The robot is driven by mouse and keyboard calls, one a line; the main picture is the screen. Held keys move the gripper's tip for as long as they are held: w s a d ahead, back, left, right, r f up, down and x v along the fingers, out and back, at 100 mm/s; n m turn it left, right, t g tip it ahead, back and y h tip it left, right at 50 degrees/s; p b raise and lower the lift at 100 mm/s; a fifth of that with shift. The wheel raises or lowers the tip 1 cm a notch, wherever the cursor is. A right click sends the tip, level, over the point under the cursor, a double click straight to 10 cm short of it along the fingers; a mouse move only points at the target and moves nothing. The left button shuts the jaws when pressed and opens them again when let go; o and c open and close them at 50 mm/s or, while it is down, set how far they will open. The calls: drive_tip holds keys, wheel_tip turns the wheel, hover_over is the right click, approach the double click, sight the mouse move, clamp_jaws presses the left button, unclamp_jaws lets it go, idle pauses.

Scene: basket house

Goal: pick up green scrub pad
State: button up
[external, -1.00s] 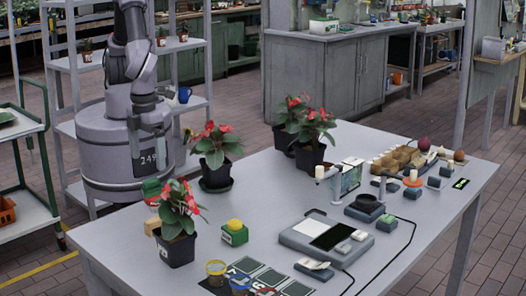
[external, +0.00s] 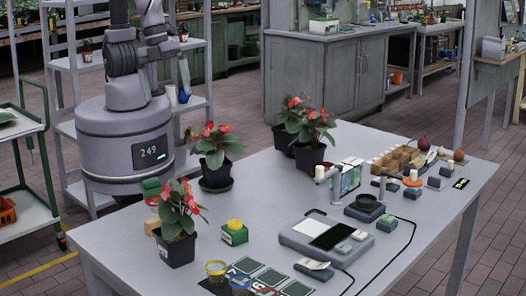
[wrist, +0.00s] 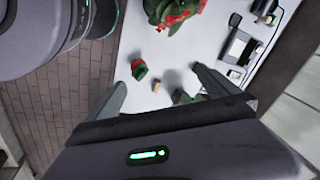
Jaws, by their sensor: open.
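My gripper (wrist: 160,92) is open and empty in the wrist view, its two grey fingers apart above the table. In the external view the arm is folded over my base beyond the table's far left edge, and the fingertips are not clear. I cannot tell for sure which thing is the green scrub pad. A small green box with a yellow top (external: 234,233) stands near the front left plant. A green and red item (external: 152,189) lies by the left edge; it also shows in the wrist view (wrist: 138,70). A grey block with a pale green top (external: 382,221) is at right.
Red-flowered potted plants (external: 177,224) stand along the table's left side. A grey tray device (external: 322,238), a lamp (external: 336,185) and small blocks crowd the right. The table (external: 266,180) has bare room at its centre. A shelf (external: 195,105) stands behind my base.

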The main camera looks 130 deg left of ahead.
drive_tip(key=s+a+n+t+b, duration=0.1)
drive_tip(key=s+a+n, duration=0.1)
drive_tip(key=a, duration=0.1)
drive_tip(key=s+a+n+t+y+b, duration=0.1)
drive_tip(key=s+a+n, duration=0.2)
drive_tip(key=s+a+n+t+b, duration=0.1)
drive_tip(key=s+a+n+b, duration=0.1)
drive_tip(key=s+a, duration=0.1)
drive_tip(key=shift+r+y, duration=0.4)
drive_tip(key=c, duration=0.4)
drive_tip(key=shift+a+r+n, duration=0.1)
drive_tip(key=shift+n, duration=0.2)
drive_tip(key=c, duration=0.3)
drive_tip(key=shift+c, duration=0.9)
drive_tip(key=shift+w+r, duration=0.1)
